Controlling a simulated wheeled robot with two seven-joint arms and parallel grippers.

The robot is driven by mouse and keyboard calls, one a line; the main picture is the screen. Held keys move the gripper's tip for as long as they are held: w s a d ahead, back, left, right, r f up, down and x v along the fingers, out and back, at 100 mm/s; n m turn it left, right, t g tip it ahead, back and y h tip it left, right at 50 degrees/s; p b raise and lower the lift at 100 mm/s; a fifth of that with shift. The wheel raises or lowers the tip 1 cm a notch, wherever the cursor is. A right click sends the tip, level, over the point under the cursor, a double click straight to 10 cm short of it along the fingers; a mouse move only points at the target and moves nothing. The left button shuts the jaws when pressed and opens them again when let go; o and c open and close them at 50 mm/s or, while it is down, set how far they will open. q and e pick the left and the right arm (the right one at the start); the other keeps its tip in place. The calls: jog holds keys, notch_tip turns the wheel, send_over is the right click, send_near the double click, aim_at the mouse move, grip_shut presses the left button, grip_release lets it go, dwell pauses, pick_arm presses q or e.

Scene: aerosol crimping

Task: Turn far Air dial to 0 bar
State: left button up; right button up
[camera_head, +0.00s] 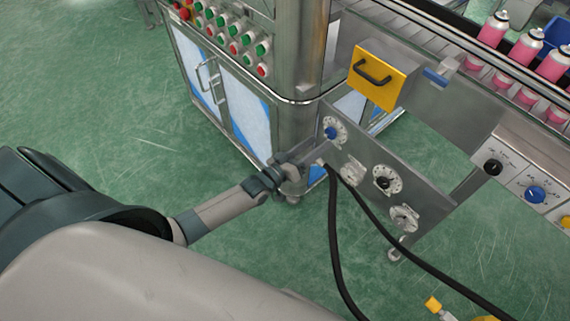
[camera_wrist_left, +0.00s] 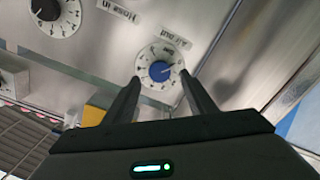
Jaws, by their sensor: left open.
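The far dial has a blue knob (camera_head: 331,132) and a white scale plate, at the upper end of a grey metal panel (camera_head: 432,185). In the left wrist view the same blue knob (camera_wrist_left: 160,72) faces me, its light pointer mark slanting toward the upper right. In the head view my left gripper (camera_head: 316,158) reaches the panel just below the knob. My right gripper is not in view.
A black-knobbed dial (camera_head: 384,182) and other gauges share the panel. Black hoses (camera_head: 335,235) hang in front of it. A steel cabinet (camera_head: 235,95) with red and green buttons stands behind left. Pink cans (camera_head: 525,45) stand at the upper right. Green floor is clear at left.

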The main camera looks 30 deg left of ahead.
pick_arm(q)
jog(key=v, duration=1.3)
jog(key=shift+b, duration=0.3)
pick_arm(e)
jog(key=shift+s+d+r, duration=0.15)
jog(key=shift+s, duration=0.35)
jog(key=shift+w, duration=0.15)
pick_arm(q)
jog(key=s+d+f+m+g+y+p, duration=0.1)
jog(key=s+f+g+y, duration=0.15)
jog(key=f, duration=0.55)
jog(key=s+d+f+m+g+y+p, duration=0.1)
jog(key=s+f+g, duration=0.25)
jog(key=f, duration=0.55)
jog(key=s+d+f+m+g+p, duration=0.1)
jog(key=s+d+f+g, duration=0.1)
jog(key=s+f, duration=0.4)
jog(key=s+d+f+m+g+y+p, duration=0.1)
jog(key=s+d+f+m+g, duration=0.1)
jog(key=s+f, duration=0.5)
jog(key=s+g, duration=0.1)
jog(key=s, duration=0.2)
jog(key=shift+g, duration=0.3)
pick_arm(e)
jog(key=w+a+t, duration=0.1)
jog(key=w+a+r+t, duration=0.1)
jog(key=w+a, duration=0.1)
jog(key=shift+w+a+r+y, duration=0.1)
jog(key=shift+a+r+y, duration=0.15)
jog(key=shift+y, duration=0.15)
